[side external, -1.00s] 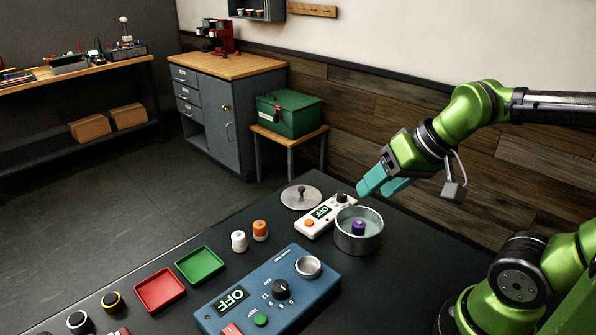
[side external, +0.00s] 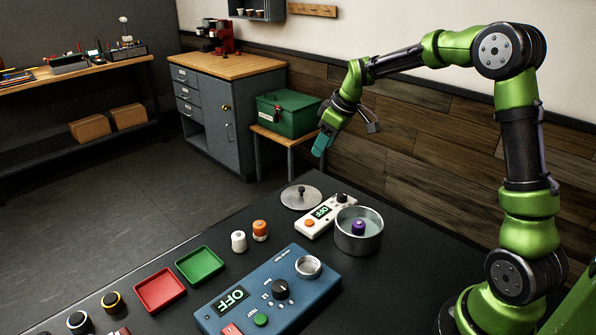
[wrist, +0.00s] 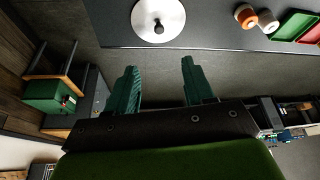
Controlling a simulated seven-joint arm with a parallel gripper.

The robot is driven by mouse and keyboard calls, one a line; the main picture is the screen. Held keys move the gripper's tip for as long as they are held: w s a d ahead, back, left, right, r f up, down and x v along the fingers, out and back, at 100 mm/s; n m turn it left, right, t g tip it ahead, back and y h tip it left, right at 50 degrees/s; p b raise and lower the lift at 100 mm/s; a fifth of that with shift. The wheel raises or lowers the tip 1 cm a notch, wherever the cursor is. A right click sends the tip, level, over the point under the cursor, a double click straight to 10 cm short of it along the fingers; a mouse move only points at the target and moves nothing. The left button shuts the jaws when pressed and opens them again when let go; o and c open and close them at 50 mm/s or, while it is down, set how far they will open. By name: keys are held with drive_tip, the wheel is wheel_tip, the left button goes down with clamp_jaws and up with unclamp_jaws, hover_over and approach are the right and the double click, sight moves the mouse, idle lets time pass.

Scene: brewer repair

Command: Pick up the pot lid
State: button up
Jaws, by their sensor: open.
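The pot lid (side external: 301,197) is a round, flat silver disc with an upright knob at its centre. It lies on the dark table near the far edge, and it also shows at the top of the wrist view (wrist: 158,20). The pot (side external: 359,232) is an open metal pot to the right of the lid, with a purple-topped object inside. My gripper (side external: 320,145) has teal fingers and hangs above and beyond the lid, apart from it. In the wrist view the two fingers (wrist: 160,82) are spread with nothing between them.
A white device reading OFF (side external: 325,213) lies between lid and pot. Orange and white capped pieces (side external: 260,230), a green tray (side external: 200,265), a red tray (side external: 160,289) and a blue console (side external: 262,300) stand nearer. A green box (side external: 288,114) sits on a stool behind my gripper.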

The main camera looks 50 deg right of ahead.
sight(302, 188)
drive_tip(key=x, duration=1.6)
drive_tip(key=shift+f, duration=0.1)
drive_tip(key=shift+d, duration=0.1)
clamp_jaws()
